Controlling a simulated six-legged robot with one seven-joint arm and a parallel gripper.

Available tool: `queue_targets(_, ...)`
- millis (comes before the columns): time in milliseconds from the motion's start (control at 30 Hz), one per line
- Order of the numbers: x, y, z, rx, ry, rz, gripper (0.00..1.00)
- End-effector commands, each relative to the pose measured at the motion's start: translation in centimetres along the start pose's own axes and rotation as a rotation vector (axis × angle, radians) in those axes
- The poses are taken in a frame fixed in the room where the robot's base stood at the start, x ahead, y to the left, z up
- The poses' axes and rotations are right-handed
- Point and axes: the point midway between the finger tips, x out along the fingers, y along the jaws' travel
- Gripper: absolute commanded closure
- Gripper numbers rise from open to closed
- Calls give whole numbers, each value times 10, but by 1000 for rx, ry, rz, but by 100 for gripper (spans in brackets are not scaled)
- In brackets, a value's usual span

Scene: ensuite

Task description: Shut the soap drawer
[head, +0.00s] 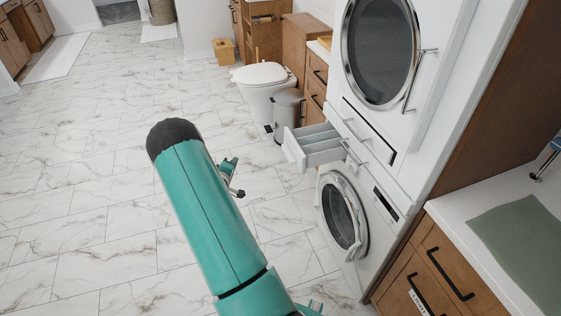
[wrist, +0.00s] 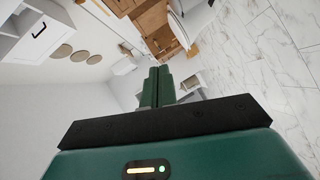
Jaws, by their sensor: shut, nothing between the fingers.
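The soap drawer (head: 318,146) is white with grey compartments inside. In the head view it stands pulled out to the left from the front of the white washing machine (head: 382,205), above its round door. My gripper (wrist: 158,74) is shut and empty in the wrist view, its two green fingers together. In the wrist view a pale grey shape (wrist: 190,88) shows just right of the fingers; I cannot tell whether it is the drawer. In the head view my green arm covers the middle, left of the drawer, and I cannot make out the fingers there.
A dryer with a round dark door (head: 380,50) sits above the washer. A toilet (head: 264,84) and a grey bin (head: 288,108) stand behind the drawer. A wooden cabinet with a green mat (head: 525,248) on its top is at right. The marble floor at left is clear.

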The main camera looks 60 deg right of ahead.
Motion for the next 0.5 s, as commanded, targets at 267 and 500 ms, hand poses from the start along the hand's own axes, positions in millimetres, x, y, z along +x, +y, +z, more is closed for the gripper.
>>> queue_targets(267, 22, -32, 104, -254, -155, 202, 100)
queue_targets(500, 34, -31, 118, -288, -178, 232, 100)
